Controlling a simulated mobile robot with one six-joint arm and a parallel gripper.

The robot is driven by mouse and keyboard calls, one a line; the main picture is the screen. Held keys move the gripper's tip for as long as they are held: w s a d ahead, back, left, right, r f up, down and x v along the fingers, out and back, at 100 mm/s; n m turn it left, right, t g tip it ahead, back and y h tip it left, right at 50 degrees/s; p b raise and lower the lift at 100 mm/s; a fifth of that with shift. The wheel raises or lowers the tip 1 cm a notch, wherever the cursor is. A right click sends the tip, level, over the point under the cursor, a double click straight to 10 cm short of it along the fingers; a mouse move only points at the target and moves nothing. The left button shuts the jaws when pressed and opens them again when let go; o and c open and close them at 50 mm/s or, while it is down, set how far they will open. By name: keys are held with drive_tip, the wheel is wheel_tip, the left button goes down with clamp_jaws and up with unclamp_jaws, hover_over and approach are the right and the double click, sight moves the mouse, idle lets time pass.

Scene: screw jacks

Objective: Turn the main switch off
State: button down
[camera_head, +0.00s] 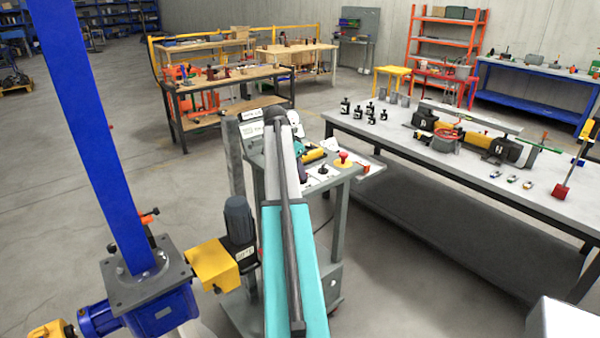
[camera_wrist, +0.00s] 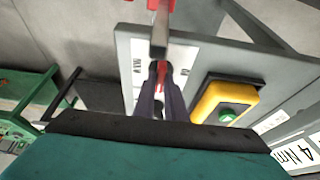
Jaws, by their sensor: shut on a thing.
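In the wrist view, the two dark fingers of my gripper (camera_wrist: 161,88) come together on a red part, the main switch's handle (camera_wrist: 165,76). It sits in front of a white plate with black lettering on a grey panel. My fingers cover much of the handle, so its exact turn angle cannot be read. In the head view, my teal and grey arm reaches over the control cart (camera_head: 338,185) and hides the switch and my fingertips.
A yellow box with a green button (camera_wrist: 230,110) is close right of my fingers. A grey bar (camera_wrist: 160,38) stands just beyond them. On the cart, a red mushroom button (camera_head: 343,157) is to the right. A blue column (camera_head: 92,130) stands left; a long workbench (camera_head: 440,155) is right.

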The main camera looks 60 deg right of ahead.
drive_tip(key=shift+s+d, duration=0.1)
drive_tip(key=shift+d, duration=0.05)
drive_tip(key=c, duration=1.8)
unclamp_jaws()
drive_tip(key=shift+r, duration=0.15)
drive_tip(key=b+v, duration=0.3)
drive_tip(key=v, duration=1)
drive_tip(key=shift+a+r, duration=0.2)
drive_tip(key=shift+r, duration=0.05)
